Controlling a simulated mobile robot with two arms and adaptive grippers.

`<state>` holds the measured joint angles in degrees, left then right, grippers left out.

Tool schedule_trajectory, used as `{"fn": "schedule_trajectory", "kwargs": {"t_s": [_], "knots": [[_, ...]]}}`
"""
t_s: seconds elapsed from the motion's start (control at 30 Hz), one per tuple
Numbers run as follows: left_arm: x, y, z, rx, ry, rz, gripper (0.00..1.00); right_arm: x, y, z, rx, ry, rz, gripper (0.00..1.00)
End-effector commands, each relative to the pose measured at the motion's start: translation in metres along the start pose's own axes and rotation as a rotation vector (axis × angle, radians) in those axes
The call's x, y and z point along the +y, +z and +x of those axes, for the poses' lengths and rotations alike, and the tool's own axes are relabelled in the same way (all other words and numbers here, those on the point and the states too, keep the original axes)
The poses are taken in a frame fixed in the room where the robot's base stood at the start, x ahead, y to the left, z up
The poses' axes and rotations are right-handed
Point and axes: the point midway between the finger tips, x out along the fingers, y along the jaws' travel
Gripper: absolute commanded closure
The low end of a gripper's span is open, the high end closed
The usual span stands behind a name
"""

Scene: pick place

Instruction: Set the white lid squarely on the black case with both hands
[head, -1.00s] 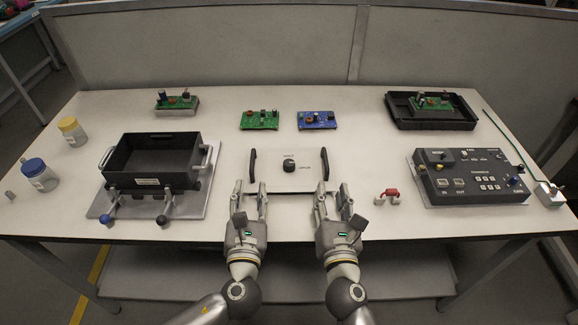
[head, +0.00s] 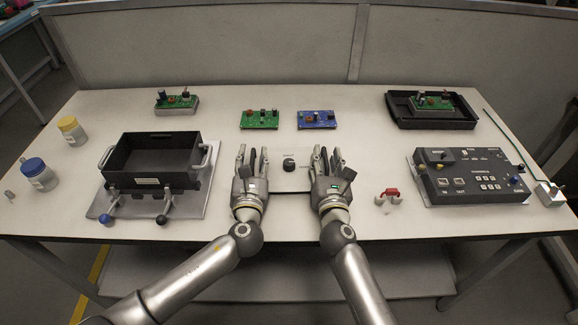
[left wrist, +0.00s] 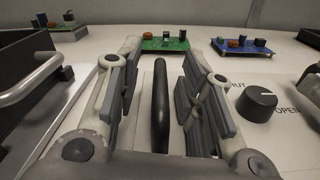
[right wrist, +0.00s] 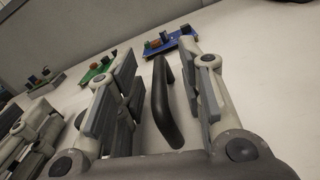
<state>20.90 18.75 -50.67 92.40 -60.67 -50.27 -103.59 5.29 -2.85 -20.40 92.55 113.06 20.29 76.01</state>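The white lid (head: 289,180) lies flat on the table at the middle, with a black knob (head: 289,163) and a dark handle on each side. The open black case (head: 152,160) stands to its left on a grey plate. My left gripper (head: 252,160) is open, its fingers on either side of the lid's left handle (left wrist: 160,105). My right gripper (head: 325,162) is open, its fingers on either side of the right handle (right wrist: 167,100). Neither gripper's pads appear to touch a handle.
Two lever clamps with knobs (head: 162,219) stand at the case's front edge. Circuit boards (head: 259,120) lie behind the lid. A control box (head: 472,177) and a red-handled part (head: 389,194) are on the right. Jars (head: 39,174) stand at far left.

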Motion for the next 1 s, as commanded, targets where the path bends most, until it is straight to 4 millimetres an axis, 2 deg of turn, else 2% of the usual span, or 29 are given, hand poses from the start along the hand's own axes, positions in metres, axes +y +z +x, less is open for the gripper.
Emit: {"fn": "schedule_trajectory", "kwargs": {"t_s": [0.13,0.17,0.4,0.43,1.0], "knots": [[-0.0001,0.0002,-0.0001,0.0,0.0,0.0,0.64,0.0001,0.0,-0.0002,0.0,0.0,0.0,0.64],[-0.0001,0.0002,-0.0002,0.0,0.0,0.0,0.67,0.0001,0.0,-0.0002,0.0,0.0,0.0,0.67],[-0.0001,0.0002,-0.0004,-0.001,0.0,0.0,0.98,0.0001,-0.0001,-0.0004,0.0,0.0,0.0,0.98],[-0.0001,0.0002,-0.0004,0.0,0.0,0.0,1.0,0.0001,-0.0001,-0.0005,0.0,0.0,0.0,1.0],[0.0008,0.0049,-0.0002,-0.003,0.0,0.0,1.0,0.001,0.0044,-0.0003,-0.002,0.001,0.0,1.0]]}}
